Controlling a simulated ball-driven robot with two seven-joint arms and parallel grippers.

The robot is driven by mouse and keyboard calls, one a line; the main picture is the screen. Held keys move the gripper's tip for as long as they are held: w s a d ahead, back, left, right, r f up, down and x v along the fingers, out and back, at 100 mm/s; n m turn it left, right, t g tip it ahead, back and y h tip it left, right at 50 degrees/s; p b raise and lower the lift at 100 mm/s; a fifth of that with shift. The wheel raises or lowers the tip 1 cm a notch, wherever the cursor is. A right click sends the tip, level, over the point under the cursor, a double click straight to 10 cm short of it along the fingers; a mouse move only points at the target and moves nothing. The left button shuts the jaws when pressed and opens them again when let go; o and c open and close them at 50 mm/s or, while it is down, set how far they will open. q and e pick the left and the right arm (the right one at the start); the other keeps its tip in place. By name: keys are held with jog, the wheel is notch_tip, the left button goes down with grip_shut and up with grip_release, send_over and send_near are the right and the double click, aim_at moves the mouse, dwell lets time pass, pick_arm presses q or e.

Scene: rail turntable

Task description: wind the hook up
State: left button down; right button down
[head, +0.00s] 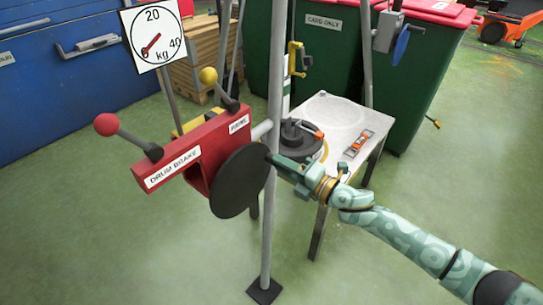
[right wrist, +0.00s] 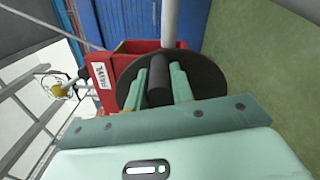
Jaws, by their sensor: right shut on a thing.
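A red winch housing (head: 190,150) labelled DRUM BRAKE and PAWL is fixed beside a grey post (head: 275,80). A black crank disc (head: 238,182) faces its near side. My right gripper (head: 284,166) comes from the right beside this disc. In the right wrist view, its two green fingers (right wrist: 160,88) flank the disc's dark upright handle (right wrist: 158,78) and are shut on it. A red-knobbed lever (head: 107,125) and a yellow-knobbed lever (head: 209,76) stand on the housing. A yellow hook-like piece (head: 296,57) hangs behind the post; I cannot tell if it is the hook. My left gripper is out of view.
A small grey table (head: 335,115) behind holds a black round device (head: 299,139) and an orange level (head: 358,143). Green bins (head: 425,75) stand behind. Green floor in front is clear.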

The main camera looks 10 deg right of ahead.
jog(key=shift+d+f+m, duration=0.1)
jog(key=shift+f+m, duration=1.5)
jog(key=shift+m, duration=0.2)
jog(key=shift+f, duration=0.15)
jog(key=shift+s+a+f+m, duration=0.15)
jog(key=shift+f+m, duration=0.55)
jog(key=shift+m, duration=0.2)
jog(key=shift+s+a+f+m, duration=0.1)
jog(key=shift+f+m, duration=0.55)
jog(key=shift+m, duration=0.25)
jog(key=shift+s+a+f+m, duration=0.3)
jog(key=shift+f+m, duration=0.3)
jog(key=shift+m, duration=0.3)
jog(key=shift+s+a+f+m, duration=0.15)
jog(key=shift+a+f+m, duration=0.1)
jog(key=shift+f+m, duration=0.5)
jog(key=shift+r, duration=0.2)
jog(key=shift+m, duration=0.25)
